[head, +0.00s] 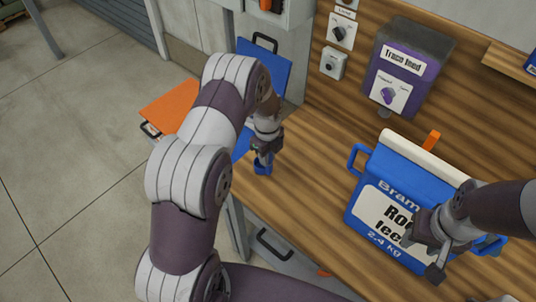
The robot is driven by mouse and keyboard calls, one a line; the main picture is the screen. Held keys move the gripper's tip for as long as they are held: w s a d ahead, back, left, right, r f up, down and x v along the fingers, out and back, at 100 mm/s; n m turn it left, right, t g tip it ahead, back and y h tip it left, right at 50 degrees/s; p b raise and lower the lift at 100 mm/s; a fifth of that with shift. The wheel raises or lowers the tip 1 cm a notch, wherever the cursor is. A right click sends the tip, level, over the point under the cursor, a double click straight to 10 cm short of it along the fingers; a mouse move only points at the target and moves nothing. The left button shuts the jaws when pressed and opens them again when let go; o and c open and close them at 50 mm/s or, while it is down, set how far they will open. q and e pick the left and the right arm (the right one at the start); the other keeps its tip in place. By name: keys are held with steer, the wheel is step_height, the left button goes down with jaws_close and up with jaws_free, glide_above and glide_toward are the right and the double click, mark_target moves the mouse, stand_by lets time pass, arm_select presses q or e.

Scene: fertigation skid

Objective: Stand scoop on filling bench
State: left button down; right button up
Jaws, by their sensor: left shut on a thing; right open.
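My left gripper (265,153) is shut on a small blue, cup-like thing, which looks like the scoop (263,168). The scoop shows below the fingers, over or at the left edge of the wooden filling bench (310,185). I cannot tell whether it touches the bench top. The gripper hides its upper part. My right gripper (432,256) is open and empty, in front of the label of a blue tub (365,205) at the right.
The tub has a cream lid edge and side handles; an orange piece (432,141) sticks up behind it. A purple "Trace feed" box (405,65) hangs on the wood wall. The bench between scoop and tub is clear.

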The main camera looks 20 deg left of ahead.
arm_select(q)
steer(key=shift+f, duration=0.6)
steer(key=shift+w+f, duration=0.2)
steer(key=shift+f, duration=0.2)
steer(key=shift+a, duration=0.1)
steer(key=shift+f, duration=0.1)
steer(key=c, duration=1)
jaws_free()
steer(key=shift+s, duration=0.1)
